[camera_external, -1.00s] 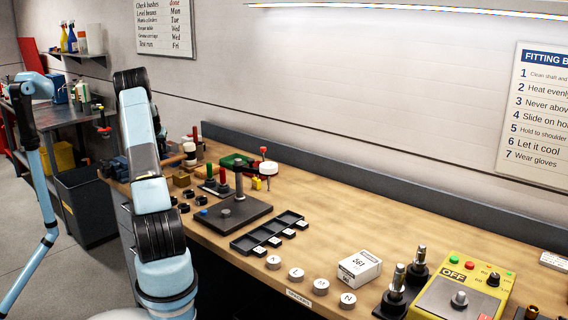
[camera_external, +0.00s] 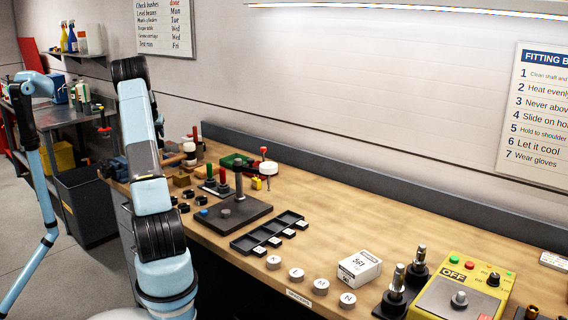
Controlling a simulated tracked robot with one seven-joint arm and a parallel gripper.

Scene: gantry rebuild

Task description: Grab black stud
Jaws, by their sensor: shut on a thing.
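My gripper does not show; my own raised arm links at the left hide that part of the bench. I cannot make out what is between its jaws. I cannot pick out a separate black stud for certain. A dark stand (camera_external: 213,189) on the bench holds a red upright piece (camera_external: 222,175) and a green upright piece (camera_external: 209,171). Several small black blocks (camera_external: 186,206) lie just left of it.
A dark plate with a tall grey post (camera_external: 239,181) stands at mid-bench. A black compartment tray (camera_external: 243,245), round lettered spacers (camera_external: 296,274), a white box (camera_external: 359,268) and a yellow control box (camera_external: 463,297) stand to its right. The back right of the wooden bench (camera_external: 370,215) is clear.

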